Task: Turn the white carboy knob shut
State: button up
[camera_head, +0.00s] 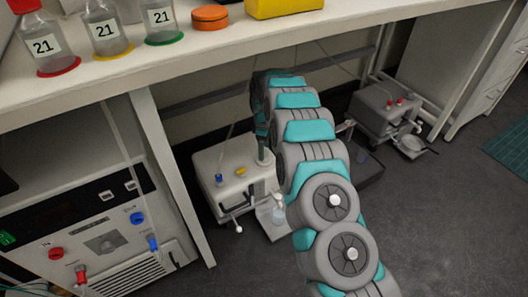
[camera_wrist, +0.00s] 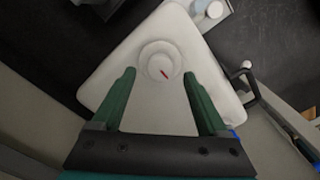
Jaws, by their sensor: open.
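The white round knob (camera_wrist: 157,58) sits on top of a white boxy unit (camera_wrist: 130,45) in the wrist view. A short red mark on the knob points down and right. My gripper (camera_wrist: 159,74) is open and empty, with its green fingertips on either side of the knob's near part; I cannot tell whether they touch it. In the head view the white unit (camera_head: 212,161) stands on the floor under the bench. My gripper (camera_head: 263,155) reaches down over its right back part. The knob is not discernible there, hidden by my gripper and arm.
A blue knob (camera_head: 219,178) and a yellow piece (camera_head: 241,171) sit on the white unit, with a tap lever (camera_head: 238,228) at its front. A grey unit (camera_head: 385,108) stands right.

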jog(key=shift+f, duration=1.4)
jog(key=shift+c, duration=0.4)
grip_shut()
